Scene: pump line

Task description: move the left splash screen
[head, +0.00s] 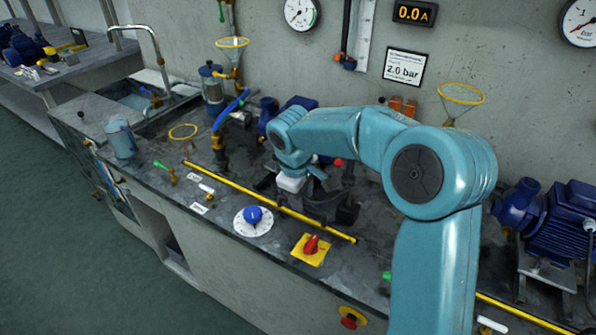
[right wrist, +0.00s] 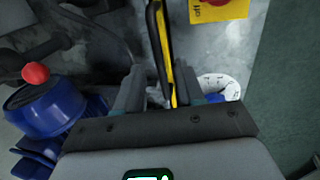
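What I take to be the left splash screen shows as a long yellow edge strip (head: 235,188) along the front of the bench; any clear pane below it is hard to make out. In the right wrist view a yellow strip with a dark side (right wrist: 163,45) runs down between the fingers. My right gripper (right wrist: 158,85) is open, its fingers apart on either side of the strip's line; I cannot tell whether they touch it. In the head view the gripper is dark, just behind the strip, partly blending with the bench. My left gripper is not in view.
A white dial with a blue knob (head: 253,217) and a yellow plate with a red switch (head: 310,248) lie in front of the strip. A second yellow strip (head: 520,312) is at lower right. A blue pump (head: 560,220) stands right, a sink (head: 135,98) left.

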